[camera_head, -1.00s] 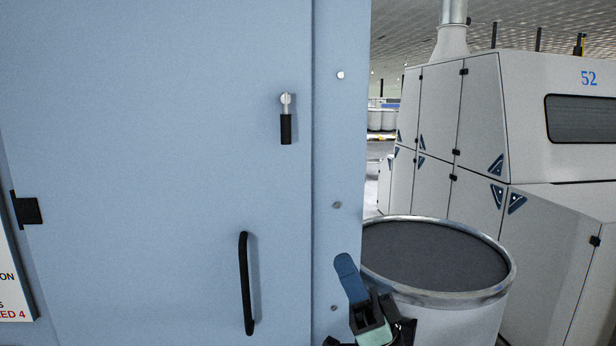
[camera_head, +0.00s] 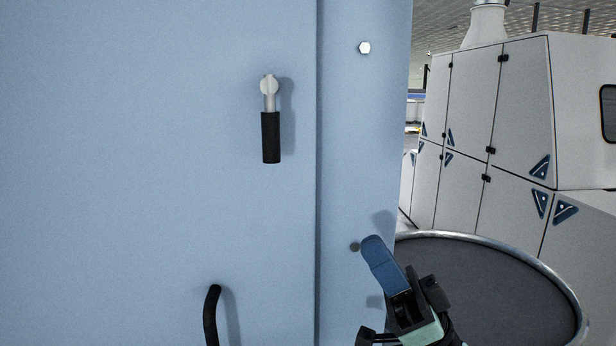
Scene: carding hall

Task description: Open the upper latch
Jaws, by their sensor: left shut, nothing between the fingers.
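The upper latch (camera_head: 271,135) is on the light blue door (camera_head: 150,180). It has a round silver pivot at the top and a black grip that hangs straight down.
A black curved door handle (camera_head: 212,315) shows below the latch, cut off by the lower edge. A large round can (camera_head: 490,285) with a metal rim stands at the lower right. White machine cabinets (camera_head: 485,140) stand behind it. The door face around the latch is clear.

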